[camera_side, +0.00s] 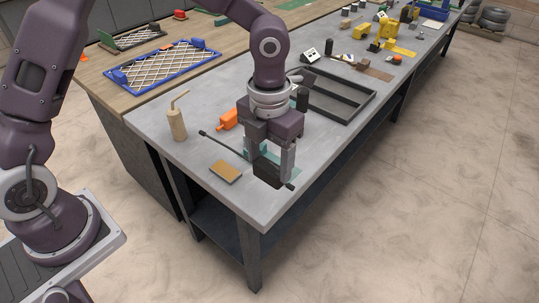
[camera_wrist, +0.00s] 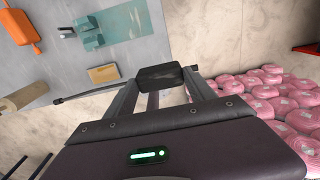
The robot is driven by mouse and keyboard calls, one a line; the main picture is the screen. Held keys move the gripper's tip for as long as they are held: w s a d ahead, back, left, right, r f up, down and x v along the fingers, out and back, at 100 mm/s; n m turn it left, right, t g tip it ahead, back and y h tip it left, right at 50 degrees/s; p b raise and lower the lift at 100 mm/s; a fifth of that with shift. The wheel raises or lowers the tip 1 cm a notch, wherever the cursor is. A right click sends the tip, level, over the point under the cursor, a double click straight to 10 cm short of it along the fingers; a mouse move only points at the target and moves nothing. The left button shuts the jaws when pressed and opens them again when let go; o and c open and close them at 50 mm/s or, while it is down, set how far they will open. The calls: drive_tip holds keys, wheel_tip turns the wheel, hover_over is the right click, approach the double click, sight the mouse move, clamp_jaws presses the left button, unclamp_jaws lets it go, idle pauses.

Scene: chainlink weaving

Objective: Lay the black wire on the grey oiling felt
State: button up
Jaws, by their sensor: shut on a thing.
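The black wire (camera_side: 222,143) is a thin dark strand with a small knob at its left end. My gripper (camera_side: 270,172) is shut on it, with a dark block at the fingertips, near the table's front edge. In the wrist view the wire (camera_wrist: 90,90) sticks out left of the fingertips (camera_wrist: 160,76), and a short end shows on the right. The wire appears held above the table, not lying on it. I cannot clearly pick out a grey felt. A small flat tan pad (camera_side: 226,171) lies left of my gripper, and also shows in the wrist view (camera_wrist: 103,74).
A tan bottle with a bent spout (camera_side: 177,124) stands at the left. An orange tool (camera_side: 229,119) and a teal mat with teal blocks (camera_wrist: 125,27) lie behind my gripper. A dark tray (camera_side: 340,104) is farther back. Pink coils (camera_wrist: 265,97) show beyond the table.

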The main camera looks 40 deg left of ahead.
wheel_tip(320, 180, down, 8)
drive_tip(key=shift+r, duration=0.25)
drive_tip(key=shift+f, duration=0.6)
idle(0.8)
drive_tip(key=o, duration=1.6)
wheel_tip(320, 180, up, 7)
drive_tip(key=shift+f, duration=0.1)
